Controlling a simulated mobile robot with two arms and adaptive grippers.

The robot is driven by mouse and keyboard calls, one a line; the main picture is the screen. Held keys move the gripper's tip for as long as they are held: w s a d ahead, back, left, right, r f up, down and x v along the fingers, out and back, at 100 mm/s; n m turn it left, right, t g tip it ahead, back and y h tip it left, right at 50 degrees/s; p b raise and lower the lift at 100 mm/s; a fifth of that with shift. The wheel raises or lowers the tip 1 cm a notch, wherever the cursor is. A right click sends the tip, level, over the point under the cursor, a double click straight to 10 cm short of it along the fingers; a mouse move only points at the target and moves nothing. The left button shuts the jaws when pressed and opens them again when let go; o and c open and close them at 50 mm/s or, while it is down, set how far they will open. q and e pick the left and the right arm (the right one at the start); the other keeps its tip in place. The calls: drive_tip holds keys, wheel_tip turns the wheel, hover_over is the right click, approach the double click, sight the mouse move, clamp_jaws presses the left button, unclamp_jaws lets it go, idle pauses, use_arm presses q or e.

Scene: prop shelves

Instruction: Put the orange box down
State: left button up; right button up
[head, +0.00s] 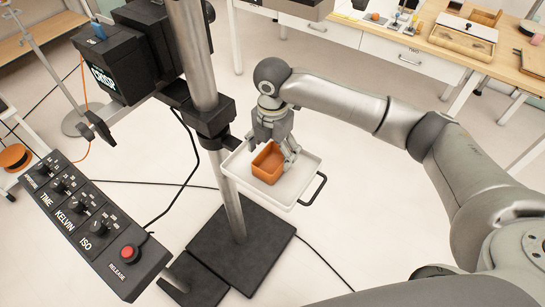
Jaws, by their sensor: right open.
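The orange box (268,164) is an open-topped bin. It sits on a white tray (297,186) with a raised rim and a black handle, fixed to a metal post. My right gripper (277,152) reaches down over the box from above. Its fingers are open, with one finger at the box's right side and the rest over its far edge. Whether the fingers touch the box I cannot tell. My left gripper is not in view.
The metal post (205,60) stands on a black base plate (240,250) left of the tray. A control panel (95,225) with knobs and a red button is at the left. A wooden workbench (425,45) with drawers runs along the back. Cables lie on the floor.

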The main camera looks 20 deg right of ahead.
sight(273, 167)
wheel_tip(273, 167, up, 9)
drive_tip(key=b, duration=0.1)
drive_tip(key=shift+r, duration=0.15)
idle(0.5)
